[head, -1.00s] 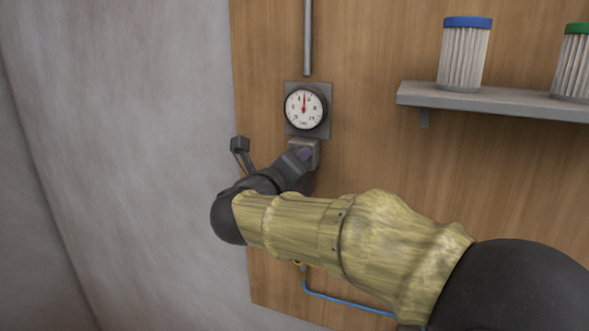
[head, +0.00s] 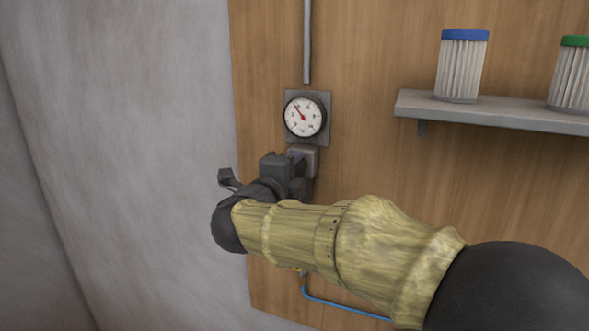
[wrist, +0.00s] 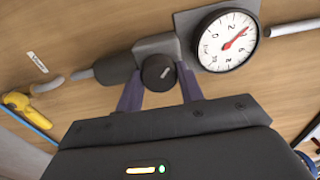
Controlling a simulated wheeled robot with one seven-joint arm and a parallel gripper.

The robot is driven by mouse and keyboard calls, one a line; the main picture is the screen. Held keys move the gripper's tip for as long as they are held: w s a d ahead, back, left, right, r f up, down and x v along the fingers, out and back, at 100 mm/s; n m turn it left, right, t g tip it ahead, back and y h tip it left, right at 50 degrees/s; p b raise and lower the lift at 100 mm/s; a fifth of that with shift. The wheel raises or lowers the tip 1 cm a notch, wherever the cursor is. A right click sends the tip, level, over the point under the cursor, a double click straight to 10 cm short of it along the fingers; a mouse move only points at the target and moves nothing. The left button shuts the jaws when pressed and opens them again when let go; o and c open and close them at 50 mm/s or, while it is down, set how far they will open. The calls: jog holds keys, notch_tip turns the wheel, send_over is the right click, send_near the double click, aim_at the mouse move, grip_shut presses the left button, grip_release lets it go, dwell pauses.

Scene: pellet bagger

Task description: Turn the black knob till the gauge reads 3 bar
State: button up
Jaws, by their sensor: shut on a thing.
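The black knob (wrist: 158,73), with a pale mark on its face, sits on a grey regulator body (wrist: 158,45) in the wrist view. My gripper (wrist: 160,88) is shut on it, one purple finger on each side. In the head view my gripper (head: 297,168) hides the knob; part of the regulator body shows just under the gauge. The round white gauge (head: 305,117) has a red needle pointing up and left, between 2 and 4 and apparently nearer 4. The gauge also shows in the wrist view (wrist: 227,41).
A grey shelf (head: 480,112) with a blue-topped filter (head: 462,66) and a green-topped filter (head: 572,76) is at the right. A yellow valve handle (wrist: 17,101) and blue hose (head: 345,304) are below the regulator. A grey wall (head: 120,150) stands left.

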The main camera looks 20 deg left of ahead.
dwell(0.4)
jog(key=o, duration=1)
jog(key=s+b, duration=0.1)
jog(key=s, duration=0.4)
jog(key=s+a+b, duration=0.1)
jog(key=s+b, duration=0.1)
jog(key=s, duration=0.4)
jog(key=s+b, duration=0.2)
jog(key=s, duration=0.4)
jog(key=shift+s+a, duration=0.25)
